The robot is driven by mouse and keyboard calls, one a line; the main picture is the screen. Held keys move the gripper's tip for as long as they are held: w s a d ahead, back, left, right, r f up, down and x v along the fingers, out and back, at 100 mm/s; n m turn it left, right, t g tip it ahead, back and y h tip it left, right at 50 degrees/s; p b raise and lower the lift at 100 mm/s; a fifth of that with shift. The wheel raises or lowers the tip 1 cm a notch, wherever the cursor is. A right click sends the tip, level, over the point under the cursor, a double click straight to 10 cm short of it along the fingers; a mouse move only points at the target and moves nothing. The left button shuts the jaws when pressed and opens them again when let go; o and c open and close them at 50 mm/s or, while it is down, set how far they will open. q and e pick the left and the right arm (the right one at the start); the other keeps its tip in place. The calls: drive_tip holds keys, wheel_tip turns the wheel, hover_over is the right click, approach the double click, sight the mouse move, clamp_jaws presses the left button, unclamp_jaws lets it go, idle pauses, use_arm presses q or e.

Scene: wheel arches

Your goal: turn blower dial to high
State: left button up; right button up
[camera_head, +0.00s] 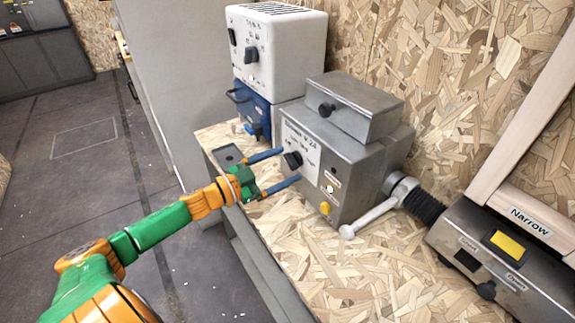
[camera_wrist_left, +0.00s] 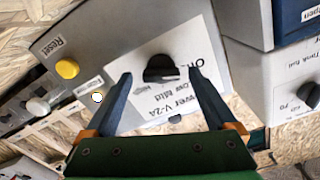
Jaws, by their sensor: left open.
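The blower is a grey metal box (camera_head: 352,190) on the bench, with a white label reading in part "V-2A". Its dial is a black knob (camera_head: 291,160) on that label; in the wrist view the dial (camera_wrist_left: 161,70) sits near the middle, with "Off", "Low" and "Mid" partly legible around it. I cannot tell which mark it points at. My left gripper (camera_head: 290,165) is open, its two blue fingers reaching toward the panel on either side of the dial. In the wrist view the left gripper (camera_wrist_left: 160,75) has a finger on each side of the dial, with gaps visible. My right gripper is not in view.
A yellow button (camera_head: 325,208) marked "Reset" in the wrist view is low on the blower panel. A lever (camera_head: 375,214) sticks out beside it. A white box with knobs (camera_head: 290,50) stands on a blue unit (camera_head: 252,112) behind. A "Narrow" unit (camera_head: 500,265) is at right.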

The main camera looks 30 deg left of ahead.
use_arm(q)
drive_tip(key=shift+w+d, duration=0.15)
drive_tip(key=shift+w, duration=0.35)
drive_tip(key=c, duration=1.4)
